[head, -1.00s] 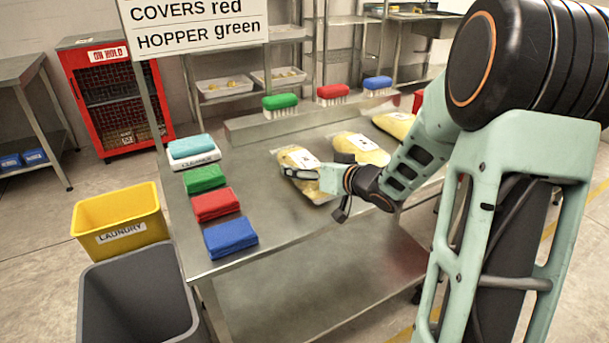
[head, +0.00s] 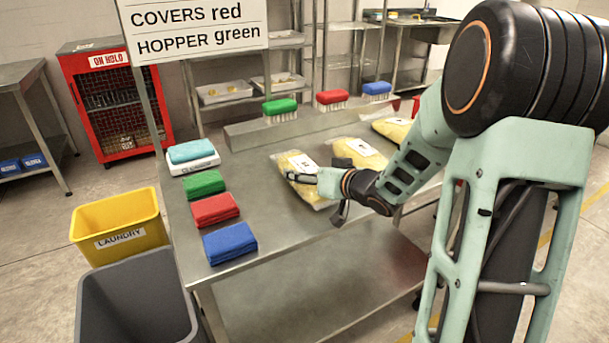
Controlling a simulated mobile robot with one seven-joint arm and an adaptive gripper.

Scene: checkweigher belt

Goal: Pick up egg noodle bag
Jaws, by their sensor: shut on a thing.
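Several clear bags with yellow contents and white labels lie in a row on the steel table (head: 275,227). The nearest-left bag (head: 293,161) is under my gripper (head: 301,179), which is shut on its right front part. That bag rests on or just above the table; I cannot tell which. A second bag (head: 368,157) lies to its right, and a third bag (head: 392,130) lies behind my arm, partly hidden. The label print is too small to read, so I cannot tell which holds egg noodles.
Folded green (head: 203,184), red (head: 215,210) and blue (head: 229,242) cloths lie along the left edge, with a teal cloth (head: 191,151) on a white box. Green (head: 280,106), red (head: 332,98) and blue (head: 377,88) brushes stand behind. A yellow laundry bin (head: 118,225) stands left.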

